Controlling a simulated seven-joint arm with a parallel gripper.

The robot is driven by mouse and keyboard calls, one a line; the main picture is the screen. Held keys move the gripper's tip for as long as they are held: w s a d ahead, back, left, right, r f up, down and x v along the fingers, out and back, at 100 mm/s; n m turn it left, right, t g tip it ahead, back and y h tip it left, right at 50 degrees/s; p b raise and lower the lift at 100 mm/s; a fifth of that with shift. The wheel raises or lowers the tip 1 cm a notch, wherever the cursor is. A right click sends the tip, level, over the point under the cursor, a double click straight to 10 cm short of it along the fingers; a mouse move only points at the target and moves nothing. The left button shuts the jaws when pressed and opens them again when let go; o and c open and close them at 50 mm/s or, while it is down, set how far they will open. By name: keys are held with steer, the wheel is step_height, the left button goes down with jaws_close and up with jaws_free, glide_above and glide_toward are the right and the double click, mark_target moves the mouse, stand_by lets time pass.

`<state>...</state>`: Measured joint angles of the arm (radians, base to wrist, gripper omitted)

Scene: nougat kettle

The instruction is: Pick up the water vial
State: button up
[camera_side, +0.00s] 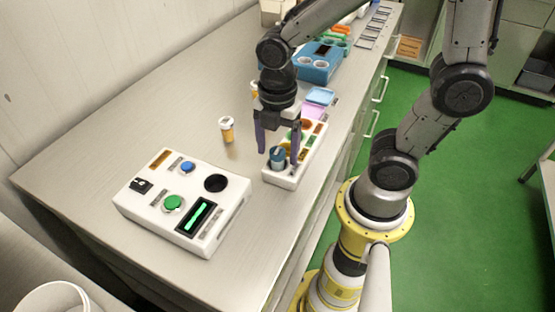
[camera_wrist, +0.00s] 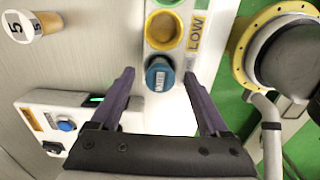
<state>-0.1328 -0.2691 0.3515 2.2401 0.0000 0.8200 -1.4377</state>
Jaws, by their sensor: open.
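The water vial (camera_side: 277,153) has a dark blue cap and stands upright in the near end of a small white rack (camera_side: 283,182). It also shows in the wrist view (camera_wrist: 160,78), with a white label on its cap that is too small to read surely. My gripper (camera_side: 278,158) points down over the rack with its two purple fingers apart. The fingers are on either side of the vial, one left and one right in both views, with gaps between them and the cap. Nothing is held.
The rack's other wells include a yellow one (camera_wrist: 164,30). A white control box (camera_side: 182,205) with blue and green buttons stands left of the rack. A white-capped amber vial (camera_side: 227,130) stands alone behind the box.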

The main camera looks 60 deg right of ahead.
steer(key=shift+f, duration=0.65)
jaws_close()
steer(key=shift+r, duration=0.1)
